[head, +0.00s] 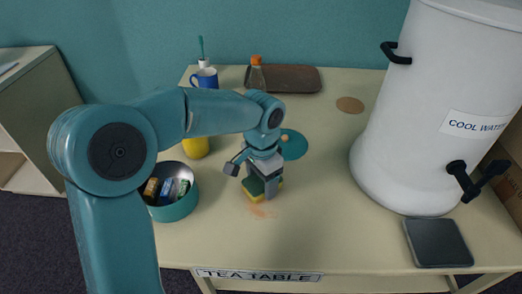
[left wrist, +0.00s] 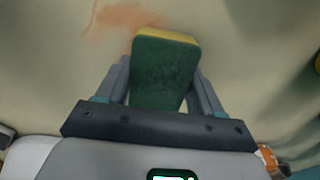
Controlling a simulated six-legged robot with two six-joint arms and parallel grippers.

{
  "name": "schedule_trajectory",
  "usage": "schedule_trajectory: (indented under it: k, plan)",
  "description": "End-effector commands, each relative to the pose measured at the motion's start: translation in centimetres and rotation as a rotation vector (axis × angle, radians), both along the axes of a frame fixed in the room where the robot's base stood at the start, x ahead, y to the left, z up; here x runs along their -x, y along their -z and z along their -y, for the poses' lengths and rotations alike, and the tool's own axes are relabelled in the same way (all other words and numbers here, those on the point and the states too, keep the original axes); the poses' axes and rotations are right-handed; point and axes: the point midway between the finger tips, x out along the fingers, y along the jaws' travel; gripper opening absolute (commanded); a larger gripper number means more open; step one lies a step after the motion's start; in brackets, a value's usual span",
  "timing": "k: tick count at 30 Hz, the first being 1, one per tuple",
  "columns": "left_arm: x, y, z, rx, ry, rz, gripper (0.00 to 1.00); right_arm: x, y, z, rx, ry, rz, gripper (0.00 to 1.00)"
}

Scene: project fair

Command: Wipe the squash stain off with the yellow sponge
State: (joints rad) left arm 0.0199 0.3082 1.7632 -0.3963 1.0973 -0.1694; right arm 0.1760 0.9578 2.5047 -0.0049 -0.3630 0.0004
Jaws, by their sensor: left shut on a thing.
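My left gripper (head: 262,188) is shut on the yellow sponge (head: 255,197), which has a dark green side. In the left wrist view the sponge (left wrist: 165,72) sits between the two fingers, green side toward the camera and yellow edge at the far end. The squash stain (head: 262,210) is a faint orange smear on the tea table (head: 330,225), just in front of the sponge. In the left wrist view the stain (left wrist: 125,17) lies beside the sponge's far end. I cannot tell whether the sponge touches the table. My right gripper is not in view.
A teal bowl (head: 176,211) with small packets stands left of the sponge. A teal disc (head: 293,145) lies behind the gripper. A blue mug (head: 205,78), a bottle (head: 256,75) and a brown tray (head: 295,79) stand at the back. A white water urn (head: 420,130) and dark tray (head: 437,242) are right.

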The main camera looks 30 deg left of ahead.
Motion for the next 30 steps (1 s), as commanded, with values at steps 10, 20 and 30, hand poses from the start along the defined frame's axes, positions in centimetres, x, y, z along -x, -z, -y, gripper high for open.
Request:
schedule_trajectory:
  k: [10, 20, 30]
  plan:
    - [0.2, -3.3, 0.3, 0.001, 0.000, 0.001, 0.38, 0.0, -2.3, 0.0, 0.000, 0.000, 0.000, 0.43]
    - [0.0, -6.5, 0.4, 0.000, -0.001, 0.001, 0.38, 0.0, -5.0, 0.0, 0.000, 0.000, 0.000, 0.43]
    - [-0.1, -8.1, 0.4, 0.001, -0.001, 0.000, 0.38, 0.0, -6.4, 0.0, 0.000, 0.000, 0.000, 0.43]
